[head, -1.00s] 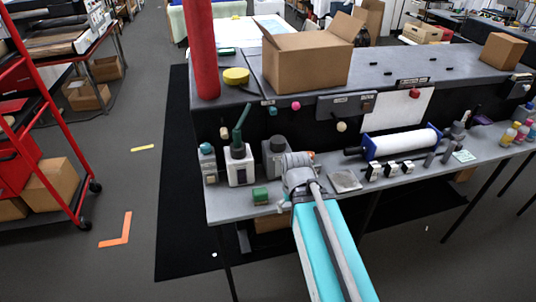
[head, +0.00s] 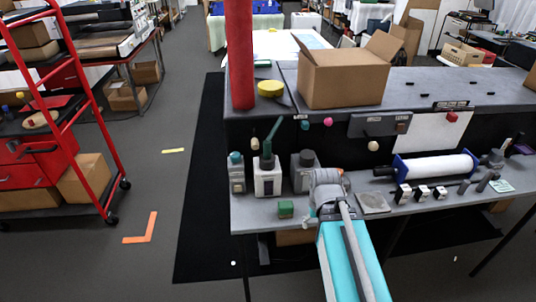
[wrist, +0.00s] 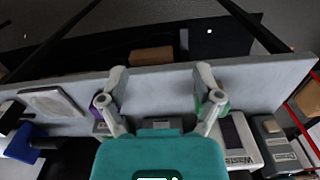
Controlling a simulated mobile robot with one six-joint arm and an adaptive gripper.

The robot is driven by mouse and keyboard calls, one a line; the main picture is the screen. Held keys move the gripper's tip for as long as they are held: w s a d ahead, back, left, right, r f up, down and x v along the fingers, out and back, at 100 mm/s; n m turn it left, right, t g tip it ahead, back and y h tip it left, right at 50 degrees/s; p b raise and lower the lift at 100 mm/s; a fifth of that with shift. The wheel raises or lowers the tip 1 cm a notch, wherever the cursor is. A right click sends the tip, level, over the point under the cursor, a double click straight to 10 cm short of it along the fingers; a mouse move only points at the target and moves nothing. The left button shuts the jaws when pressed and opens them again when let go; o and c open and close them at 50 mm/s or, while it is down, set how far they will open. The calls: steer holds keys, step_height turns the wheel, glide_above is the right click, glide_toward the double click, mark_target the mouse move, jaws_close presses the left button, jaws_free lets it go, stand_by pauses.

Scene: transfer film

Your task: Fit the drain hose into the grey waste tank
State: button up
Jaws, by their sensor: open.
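A white-grey box (head: 267,178) with a dark green tube-like piece (head: 272,138) rising from it stands on the bench. A grey tank (head: 304,175) with a dark cap is to its right. In the wrist view, a box labelled "Waste" (wrist: 240,140) lies right of my gripper (wrist: 161,85); I cannot tell which head-view container it matches. My gripper is open and nothing shows between its fingertips, which are over the bench near its front edge. In the head view, my arm partly hides it. I cannot pick out the drain hose for certain.
A green block (head: 285,209) sits near the bench's front edge (head: 258,225). A teal-capped container (head: 236,173) stands at the left end. A flat grey tile (head: 373,203) and a blue-ended roller (head: 435,166) lie right. A cardboard box (head: 343,80) rests on the raised shelf.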

steer(key=w+a+r+n+p, duration=0.3)
steer(key=w+r+n+p, duration=0.1)
steer(key=w+r+p, duration=0.25)
steer(key=w+a+r+n+p, duration=0.3)
steer(key=w+r+n+p, duration=0.1)
steer(key=w+r+p, duration=0.25)
steer(key=n+p, duration=0.8)
steer(key=p, duration=0.3)
glide_toward(268, 142)
steer(key=shift+s+d+f, duration=0.1)
steer(key=shift+d, duration=0.15)
steer(key=shift+w+a, duration=0.2)
step_height(268, 142, down, 8)
steer(key=b, duration=0.8)
steer(key=shift+f+b, duration=0.25)
steer(key=shift+b, duration=0.1)
